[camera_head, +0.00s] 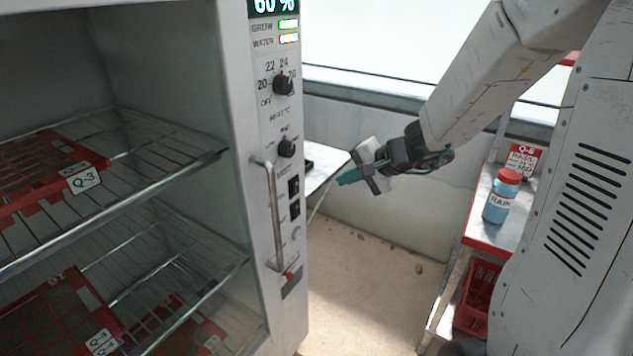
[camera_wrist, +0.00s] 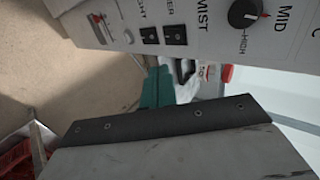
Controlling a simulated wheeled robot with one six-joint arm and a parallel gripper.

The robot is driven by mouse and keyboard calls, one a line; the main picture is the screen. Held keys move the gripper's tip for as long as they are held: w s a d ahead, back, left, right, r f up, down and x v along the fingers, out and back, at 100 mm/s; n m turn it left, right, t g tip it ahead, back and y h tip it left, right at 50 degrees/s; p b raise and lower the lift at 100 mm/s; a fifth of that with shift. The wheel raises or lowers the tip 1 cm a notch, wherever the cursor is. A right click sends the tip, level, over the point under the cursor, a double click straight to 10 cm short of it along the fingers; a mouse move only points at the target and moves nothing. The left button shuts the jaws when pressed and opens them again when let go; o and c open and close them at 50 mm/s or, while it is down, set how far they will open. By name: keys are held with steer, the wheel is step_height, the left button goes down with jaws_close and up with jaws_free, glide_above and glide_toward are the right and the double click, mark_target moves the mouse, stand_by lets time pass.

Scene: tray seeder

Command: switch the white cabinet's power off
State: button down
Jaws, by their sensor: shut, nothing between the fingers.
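The white cabinet (camera_head: 230,110) stands open at the left, its control panel facing right. The panel has a heat knob (camera_head: 283,84), a mist knob (camera_head: 286,148), which also shows in the wrist view (camera_wrist: 243,14), and two black rocker switches, upper (camera_head: 294,186) and lower (camera_head: 294,209). Below are a pale round button (camera_head: 296,233) and a small red control (camera_head: 288,276); I cannot read its label. The display (camera_head: 272,6) reads 60 %, and the GROW (camera_head: 289,24) and WATER (camera_head: 289,39) lamps are lit. My gripper (camera_head: 346,179) is shut and empty, right of the panel and apart from it.
A vertical handle (camera_head: 276,225) stands out along the panel's left edge. Wire shelves hold red trays (camera_head: 60,160). A small table (camera_head: 325,160) is behind the cabinet. Bare floor (camera_head: 365,290) lies between.

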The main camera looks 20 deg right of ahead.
mark_target(296, 180)
steer(key=x, duration=0.4)
steer(key=r+x, duration=0.1)
steer(key=x, duration=0.3)
steer(key=w+a+x, duration=0.1)
steer(key=x, duration=0.3)
steer(key=shift+w+r, duration=0.1)
steer(key=shift+r, duration=0.3)
steer(key=shift+w+a+r, duration=0.1)
steer(key=shift+w+a, duration=0.05)
steer(key=shift+w, duration=0.15)
steer(key=shift+w+a+r, duration=0.15)
steer(key=shift+w+a, duration=0.1)
steer(key=shift+w, duration=0.05)
steer(key=shift+d, duration=0.1)
steer(key=shift+r, duration=0.75)
